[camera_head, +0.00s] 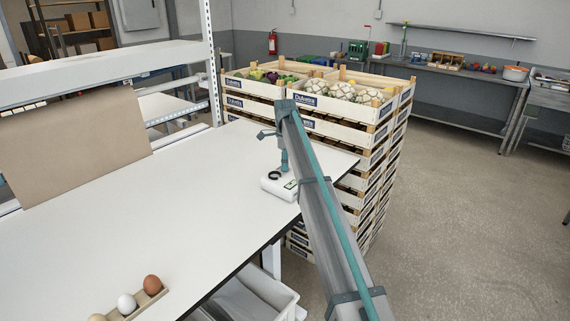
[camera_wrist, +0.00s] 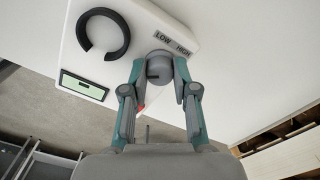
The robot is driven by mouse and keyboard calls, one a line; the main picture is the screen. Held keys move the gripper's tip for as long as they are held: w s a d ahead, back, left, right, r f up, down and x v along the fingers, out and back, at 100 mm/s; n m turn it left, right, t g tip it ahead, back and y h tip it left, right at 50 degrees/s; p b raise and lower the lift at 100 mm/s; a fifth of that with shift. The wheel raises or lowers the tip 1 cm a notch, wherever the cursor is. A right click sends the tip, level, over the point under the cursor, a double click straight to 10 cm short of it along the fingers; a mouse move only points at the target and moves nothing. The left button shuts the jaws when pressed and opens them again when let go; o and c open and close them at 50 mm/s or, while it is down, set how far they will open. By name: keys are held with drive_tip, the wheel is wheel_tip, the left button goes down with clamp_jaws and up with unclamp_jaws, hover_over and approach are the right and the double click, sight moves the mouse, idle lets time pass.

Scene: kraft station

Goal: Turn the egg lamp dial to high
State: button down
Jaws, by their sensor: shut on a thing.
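The egg lamp (camera_head: 272,185) is a small white box near the far right corner of the white table. Its top carries a black ring (camera_wrist: 83,31), a green display (camera_wrist: 82,86) and a grey dial (camera_wrist: 159,67). The words LOW and HIGH are printed beside the dial. My gripper (camera_head: 285,169) points down over the lamp. In the wrist view its two teal-grey fingers (camera_wrist: 159,74) close on opposite sides of the dial. The fingers partly cover the dial, and I cannot tell its exact setting.
Eggs (camera_head: 127,304) sit in a wooden holder (camera_head: 150,300) at the table's near edge. Stacked vegetable crates (camera_head: 345,108) stand close behind and right of the lamp. A brown board (camera_head: 75,140) stands at the table's back left. The middle of the table (camera_head: 170,200) is clear.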

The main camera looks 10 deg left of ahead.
drive_tip(key=shift+m, duration=0.6)
drive_tip(key=c, duration=0.9)
unclamp_jaws()
drive_tip(key=shift+r, duration=0.1)
wheel_tip(320, 180, up, 12)
drive_tip(key=shift+f, duration=0.1)
